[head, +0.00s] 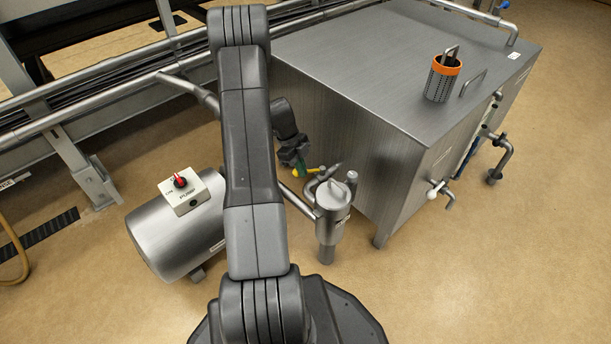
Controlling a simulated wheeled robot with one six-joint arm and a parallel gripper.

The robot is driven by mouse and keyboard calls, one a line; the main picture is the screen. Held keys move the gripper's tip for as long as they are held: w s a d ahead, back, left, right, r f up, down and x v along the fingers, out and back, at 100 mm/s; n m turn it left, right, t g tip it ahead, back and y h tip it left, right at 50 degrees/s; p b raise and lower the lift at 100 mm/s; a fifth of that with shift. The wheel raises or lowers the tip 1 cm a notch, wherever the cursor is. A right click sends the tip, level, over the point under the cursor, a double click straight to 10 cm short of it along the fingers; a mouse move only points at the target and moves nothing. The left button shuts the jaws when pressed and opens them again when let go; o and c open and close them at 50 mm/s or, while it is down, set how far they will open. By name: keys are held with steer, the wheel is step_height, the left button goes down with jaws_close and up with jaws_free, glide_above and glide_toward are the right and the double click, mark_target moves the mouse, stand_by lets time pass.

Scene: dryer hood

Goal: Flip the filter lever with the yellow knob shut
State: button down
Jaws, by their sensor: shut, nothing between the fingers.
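The small yellow knob (312,171) shows just left of the upper pipework of the steel filter housing (331,215). Its lever is mostly hidden or too small to make out, so I cannot tell its exact angle. My gripper (301,170) is shut and empty, with a bit of green at its tip. It is right beside the knob in the picture; I cannot tell whether they touch. My arm covers much of the middle of the view.
A steel tank (330,110) stands behind, with an orange-rimmed basket (443,78) on top and a white-handled valve (436,188) on its front. A pump (175,240) with a red-knobbed switch box (185,191) lies left. Floor at lower right is clear.

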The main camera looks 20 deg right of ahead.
steer(key=shift+w+b, duration=0.3)
steer(key=shift+w, duration=0.45)
